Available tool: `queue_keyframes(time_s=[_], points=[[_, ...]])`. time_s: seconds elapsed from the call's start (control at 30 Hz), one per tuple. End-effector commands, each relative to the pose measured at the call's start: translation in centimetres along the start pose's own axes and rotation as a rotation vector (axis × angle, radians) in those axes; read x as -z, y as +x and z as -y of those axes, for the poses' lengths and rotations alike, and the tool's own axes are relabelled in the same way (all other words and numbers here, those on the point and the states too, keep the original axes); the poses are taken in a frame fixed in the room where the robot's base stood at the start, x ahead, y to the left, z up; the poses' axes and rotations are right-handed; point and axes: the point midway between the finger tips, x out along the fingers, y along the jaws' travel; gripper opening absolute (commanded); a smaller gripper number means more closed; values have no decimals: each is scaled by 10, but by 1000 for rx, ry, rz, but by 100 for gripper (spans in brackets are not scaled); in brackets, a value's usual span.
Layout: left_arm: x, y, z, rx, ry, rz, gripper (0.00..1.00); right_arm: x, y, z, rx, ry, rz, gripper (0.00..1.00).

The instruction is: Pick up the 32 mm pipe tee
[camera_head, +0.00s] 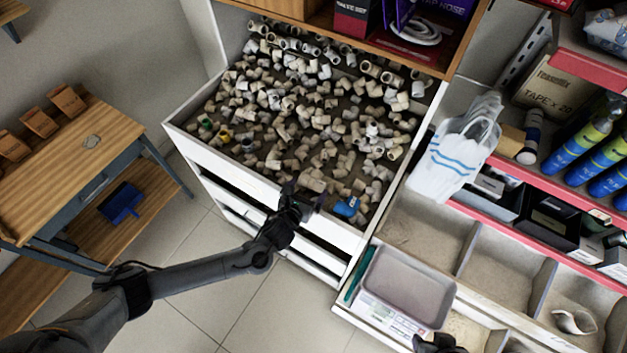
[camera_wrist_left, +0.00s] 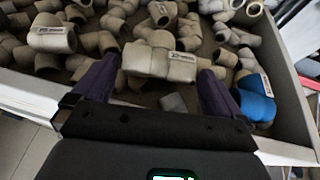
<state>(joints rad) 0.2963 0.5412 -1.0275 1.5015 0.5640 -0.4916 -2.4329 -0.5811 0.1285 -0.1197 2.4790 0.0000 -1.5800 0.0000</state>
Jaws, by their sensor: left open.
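An open white drawer (camera_head: 178,140) holds a heap of beige pipe fittings. My left gripper (camera_head: 303,197) is at the drawer's front edge, open. In the left wrist view a beige tee-shaped fitting (camera_wrist_left: 160,62) with a small label lies between the two purple fingers of my left gripper (camera_wrist_left: 158,80). The label is too small to read, so I cannot tell whether it is the 32 mm tee. Whether the fingers touch it is unclear. A dark part of what looks like my right gripper (camera_head: 438,345) shows at the bottom edge, mostly cut off.
A blue fitting (camera_head: 346,207) lies right of the left gripper, near the drawer's front corner; it also shows in the left wrist view (camera_wrist_left: 255,98). Other fittings crowd around. A grey tray (camera_head: 408,287) stands to the right. A wooden workbench (camera_head: 60,150) is at left.

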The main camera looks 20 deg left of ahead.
Motion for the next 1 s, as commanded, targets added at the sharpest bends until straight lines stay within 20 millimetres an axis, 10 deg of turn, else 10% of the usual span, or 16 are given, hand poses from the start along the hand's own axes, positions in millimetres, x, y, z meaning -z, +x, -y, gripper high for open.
queue_keyframes(time_s=[0.47, 0.7, 1.0], points=[[0, 19, 0, 0, -1, 0, 100, 1, 0, 2, 8, 10, -2, 43], [0, 19, 0, 0, 0, 0, 63, 1, 0, 3, 9, 11, -3, 43], [-2, 18, 0, 0, -1, 1, 63, 1, 0, 2, 8, 9, -3, 43]])
